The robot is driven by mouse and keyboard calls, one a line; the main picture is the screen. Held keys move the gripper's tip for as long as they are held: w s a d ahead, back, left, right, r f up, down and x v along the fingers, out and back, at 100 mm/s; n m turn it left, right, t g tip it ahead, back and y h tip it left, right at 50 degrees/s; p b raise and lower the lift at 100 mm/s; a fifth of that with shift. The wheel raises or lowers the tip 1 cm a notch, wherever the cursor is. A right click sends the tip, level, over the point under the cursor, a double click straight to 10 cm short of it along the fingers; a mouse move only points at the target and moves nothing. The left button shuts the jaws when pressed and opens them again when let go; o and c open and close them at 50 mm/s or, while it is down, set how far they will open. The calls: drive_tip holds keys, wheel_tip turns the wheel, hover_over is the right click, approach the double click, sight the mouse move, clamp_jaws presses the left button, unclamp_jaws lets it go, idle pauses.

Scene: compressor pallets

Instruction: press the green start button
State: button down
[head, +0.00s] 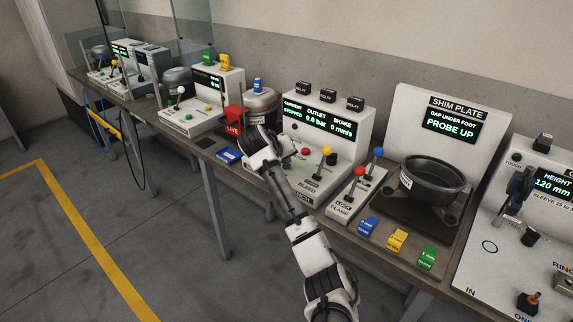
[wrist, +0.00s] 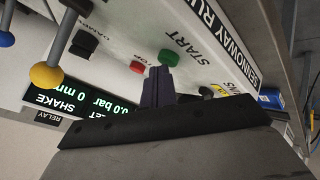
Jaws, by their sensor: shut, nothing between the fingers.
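The green start button (wrist: 168,57) shows in the wrist view on a white panel, beside the word START. My gripper (wrist: 158,75) is shut and empty, its dark fingertips just below the button in the picture, between it and the red stop button (wrist: 138,67). I cannot tell whether the tips touch the panel or the green button. In the head view my gripper (head: 262,137) is at the left part of the white compressor console (head: 328,111), whose display reads STOPPED.
Yellow-knobbed (head: 327,150) and blue-knobbed (head: 377,153) levers stand right of my arm. A red LIVE box (head: 233,121) and a blue block (head: 229,155) lie to the left. A black bowl (head: 434,179) stands further right. The floor in front of the bench is clear.

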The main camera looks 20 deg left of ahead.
drive_tip(key=shift+f, duration=0.2)
idle(0.3)
drive_tip(key=shift+r+p, duration=0.85)
drive_tip(key=shift+r, duration=0.15)
wheel_tip(320, 180, up, 5)
drive_tip(key=p, duration=0.4)
idle(0.4)
